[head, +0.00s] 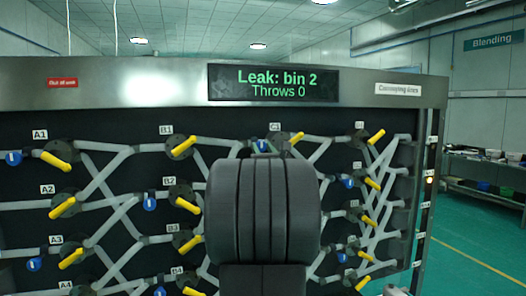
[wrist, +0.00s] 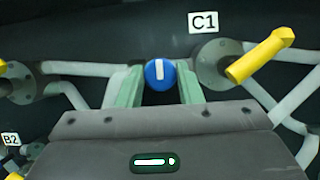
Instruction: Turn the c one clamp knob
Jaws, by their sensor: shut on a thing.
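The C1 clamp knob (wrist: 160,72) is a round blue knob with a white bar that stands about upright in the wrist view. It sits on a grey pipe, left of the C1 label (wrist: 203,22) and the yellow-handled C1 valve (wrist: 258,58). My gripper (wrist: 159,84) has its two pale green fingers on either side of the knob, shut on it. In the head view the knob (head: 262,146) shows small above my dark wrist, which hides most of the gripper and the panel below.
The panel carries several yellow valve handles, such as B1 (head: 182,146), and other blue knobs, such as one near B2 (head: 149,203). Grey pipes cross between them. A display (head: 272,83) reads "Leak: bin 2, Throws 0". Open floor (head: 470,255) lies at the right.

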